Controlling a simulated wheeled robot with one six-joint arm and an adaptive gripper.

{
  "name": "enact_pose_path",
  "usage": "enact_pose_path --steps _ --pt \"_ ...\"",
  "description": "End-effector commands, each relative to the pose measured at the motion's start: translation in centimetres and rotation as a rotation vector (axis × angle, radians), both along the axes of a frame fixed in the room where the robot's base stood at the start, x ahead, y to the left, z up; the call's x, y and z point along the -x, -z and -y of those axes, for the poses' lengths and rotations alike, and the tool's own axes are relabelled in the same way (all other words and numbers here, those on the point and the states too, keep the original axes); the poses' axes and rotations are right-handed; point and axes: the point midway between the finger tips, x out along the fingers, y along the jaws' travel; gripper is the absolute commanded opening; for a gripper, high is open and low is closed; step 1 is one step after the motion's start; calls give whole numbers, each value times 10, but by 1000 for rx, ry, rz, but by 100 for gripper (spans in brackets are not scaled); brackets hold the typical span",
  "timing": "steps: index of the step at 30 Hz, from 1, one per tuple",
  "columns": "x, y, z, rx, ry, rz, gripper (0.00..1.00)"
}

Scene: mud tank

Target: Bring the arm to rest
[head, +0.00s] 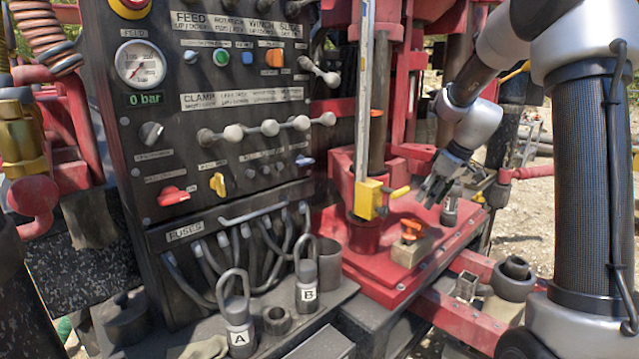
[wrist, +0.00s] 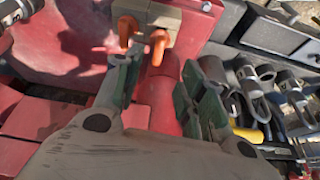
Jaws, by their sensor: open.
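My gripper (head: 436,190) hangs over the red deck (head: 400,285), to the right of the yellow clamp on the upright mast. My arm reaches in from the upper right and is bent. In the wrist view my gripper (wrist: 162,88) has its two dark green finger pads apart, with nothing held between them. A red cylindrical part (wrist: 160,95) shows below the gap. An orange handle (head: 411,229) on a tan block (head: 408,250) stands on the deck below and left of the gripper. The orange handle also shows beyond the fingers in the wrist view (wrist: 158,45).
The black control panel (head: 160,200) stands at the left. Shackle-topped cylinders A (head: 240,335) and B (head: 307,294) stand on the front ledge. Another grey fitting (head: 451,205) stands close below the gripper. The yellow clamp (head: 368,199) is close on its left.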

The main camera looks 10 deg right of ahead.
Motion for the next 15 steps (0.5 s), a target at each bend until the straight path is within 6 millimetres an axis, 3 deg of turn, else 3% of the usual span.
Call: enact_pose_path --steps 2,6,15 --pt "5 2 1 -20 75 -38 40" --pt "51 23 3 -43 261 -197 40" --pt "175 -16 -6 4 553 -313 40"
